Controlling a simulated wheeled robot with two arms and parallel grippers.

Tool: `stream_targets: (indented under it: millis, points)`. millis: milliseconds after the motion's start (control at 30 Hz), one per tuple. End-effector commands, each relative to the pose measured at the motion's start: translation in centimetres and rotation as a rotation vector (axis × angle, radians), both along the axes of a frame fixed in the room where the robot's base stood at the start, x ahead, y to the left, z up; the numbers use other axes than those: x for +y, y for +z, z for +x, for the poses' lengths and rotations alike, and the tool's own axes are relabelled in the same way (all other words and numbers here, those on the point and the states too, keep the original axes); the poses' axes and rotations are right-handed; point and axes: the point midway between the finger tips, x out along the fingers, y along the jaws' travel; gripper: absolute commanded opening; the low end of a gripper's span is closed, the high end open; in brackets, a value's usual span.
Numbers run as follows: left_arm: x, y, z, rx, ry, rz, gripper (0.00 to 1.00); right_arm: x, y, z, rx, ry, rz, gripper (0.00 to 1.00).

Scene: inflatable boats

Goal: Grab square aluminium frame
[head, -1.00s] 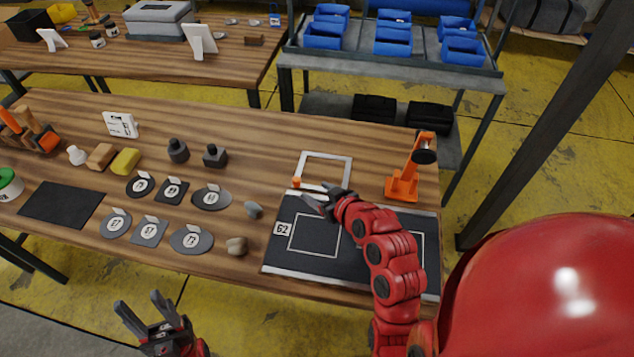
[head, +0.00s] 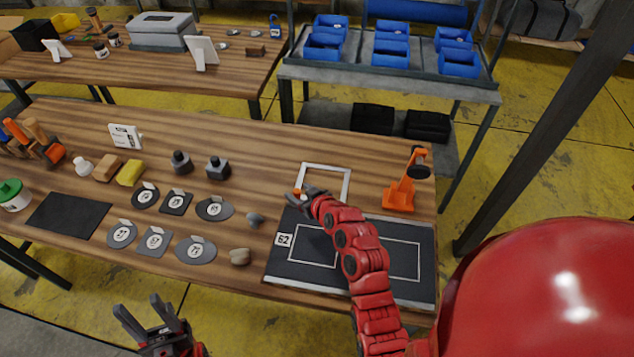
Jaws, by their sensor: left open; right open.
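The square aluminium frame (head: 348,184) lies flat on the wooden table, at the back edge of the black mat. It is a thin silver outline with bare wood inside. My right gripper (head: 293,193) is at the frame's near left corner, open, its fingers pointing left. It hides that corner, and I cannot tell whether it touches the frame. A small orange piece at that corner is mostly covered by the gripper. My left gripper (head: 146,309) is open and empty, in front of the table's near edge.
The black mat (head: 400,284) with white outlines lies under my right arm. An orange stand (head: 399,196) is right of the frame. Dark numbered plates (head: 196,250) and two dark knobs (head: 217,168) are to the left. Bare wood lies behind the frame.

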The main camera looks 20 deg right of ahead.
Motion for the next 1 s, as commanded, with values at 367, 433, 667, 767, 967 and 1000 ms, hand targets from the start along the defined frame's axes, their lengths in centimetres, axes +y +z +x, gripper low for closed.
stream_targets:
  millis: [367,433,667,767,967,1000]
  points:
    - [0.00,0.08,0.00,0.000,0.000,0.000,0.50,0.06,-0.20,0.30,0.000,0.000,-0.001,0.46]
    - [0.00,0.09,0.00,0.000,0.000,0.000,0.50,0.06,-0.20,0.30,0.000,0.000,-0.001,0.34]
    - [0.00,0.08,0.00,0.000,0.000,0.000,0.50,0.05,-0.21,0.29,0.000,-0.001,0.000,0.00]
    - [0.00,0.08,0.00,0.000,0.000,0.000,0.50,0.05,-0.22,0.29,0.000,-0.001,0.000,0.00]
    - [0.00,0.09,0.00,0.000,0.000,0.000,0.50,0.05,-0.19,0.29,-0.001,0.000,-0.001,0.00]
    - [0.00,0.09,0.00,0.000,0.000,0.000,0.50,0.05,-0.19,0.29,0.000,0.000,-0.001,0.00]
